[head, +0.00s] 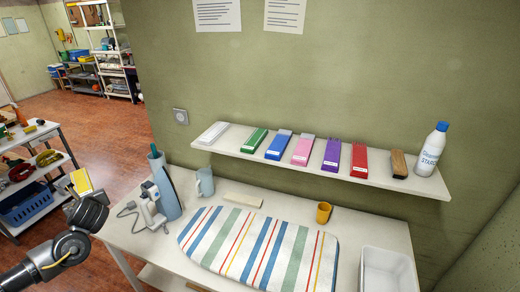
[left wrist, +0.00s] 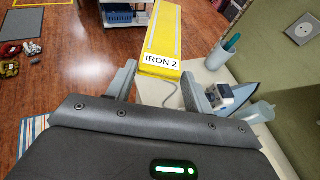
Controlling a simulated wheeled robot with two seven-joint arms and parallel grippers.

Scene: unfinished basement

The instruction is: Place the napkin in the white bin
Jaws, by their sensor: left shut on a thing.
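My left gripper (head: 82,197) is at the left of the head view, off the table's left edge. It is shut on a long yellow item, possibly the folded napkin (head: 81,180). In the left wrist view the yellow item (left wrist: 164,35) has pale edge stripes and a white "IRON 2" label, and extends away between the fingers (left wrist: 160,82). The white bin (head: 389,270) is at the table's right end, open at the top and cut off by the lower frame edge. It looks empty in the part I see. My right gripper is not in view.
A striped ironing pad (head: 260,248) covers the middle of the table. An iron (head: 152,206), a blue-grey holder (head: 165,187), a mug (head: 205,182) and an orange cup (head: 323,212) stand around it. A wall shelf (head: 300,160) with coloured labelled items and a starch bottle (head: 431,150) overhangs the back.

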